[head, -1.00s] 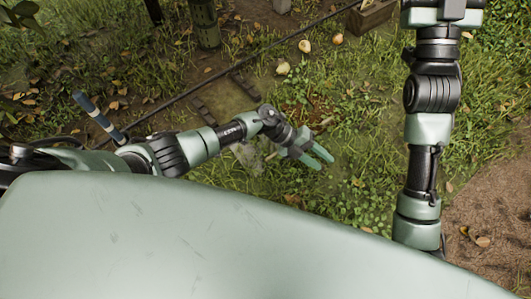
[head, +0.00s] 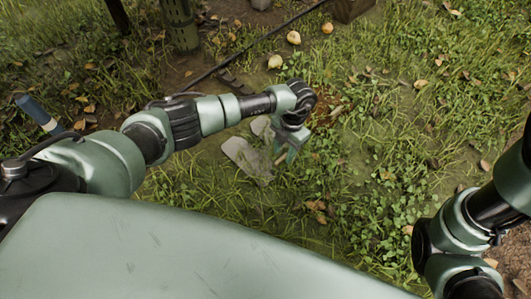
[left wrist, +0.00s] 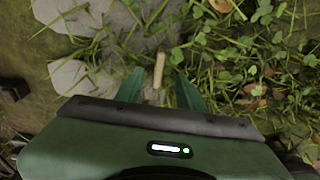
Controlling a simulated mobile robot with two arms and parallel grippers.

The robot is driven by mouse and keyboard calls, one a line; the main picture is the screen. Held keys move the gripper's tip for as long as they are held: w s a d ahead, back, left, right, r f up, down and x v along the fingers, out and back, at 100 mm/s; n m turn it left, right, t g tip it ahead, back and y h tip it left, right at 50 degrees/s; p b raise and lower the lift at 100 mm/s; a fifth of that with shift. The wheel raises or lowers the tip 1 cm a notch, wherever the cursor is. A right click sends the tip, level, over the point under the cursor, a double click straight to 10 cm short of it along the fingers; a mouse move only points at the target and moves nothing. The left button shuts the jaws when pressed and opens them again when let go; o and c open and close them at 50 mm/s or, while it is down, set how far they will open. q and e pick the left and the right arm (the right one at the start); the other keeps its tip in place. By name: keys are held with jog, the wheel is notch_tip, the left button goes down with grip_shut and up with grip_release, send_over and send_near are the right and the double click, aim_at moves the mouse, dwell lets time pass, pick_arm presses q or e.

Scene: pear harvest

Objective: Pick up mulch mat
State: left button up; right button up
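I cannot pick out a mulch mat for certain. A brown patch of loose litter (head: 328,104) lies in the grass just beyond my left gripper in the head view, and I cannot tell whether it is a mat. My left gripper (head: 286,152) points down at the ground beside flat grey stones. In the left wrist view its two green fingers (left wrist: 159,90) are apart. A short tan stick-like piece (left wrist: 159,68) shows between them, and I cannot tell whether they touch it. My right gripper is out of view.
Flat grey stones (head: 240,155) lie left of the left gripper and also show in the left wrist view (left wrist: 85,85). Yellowish pears (head: 275,62) lie in the grass beyond. A dark hose (head: 240,52), a post (head: 180,25) and a wooden box (head: 352,8) stand or lie farther back.

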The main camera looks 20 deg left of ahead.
aim_at(282, 158)
pick_arm(q)
jog(key=f+b, duration=0.4)
jog(key=f, duration=0.1)
jog(key=shift+s+a, duration=0.2)
jog(key=shift+r, duration=0.15)
grip_shut()
dwell(1.0)
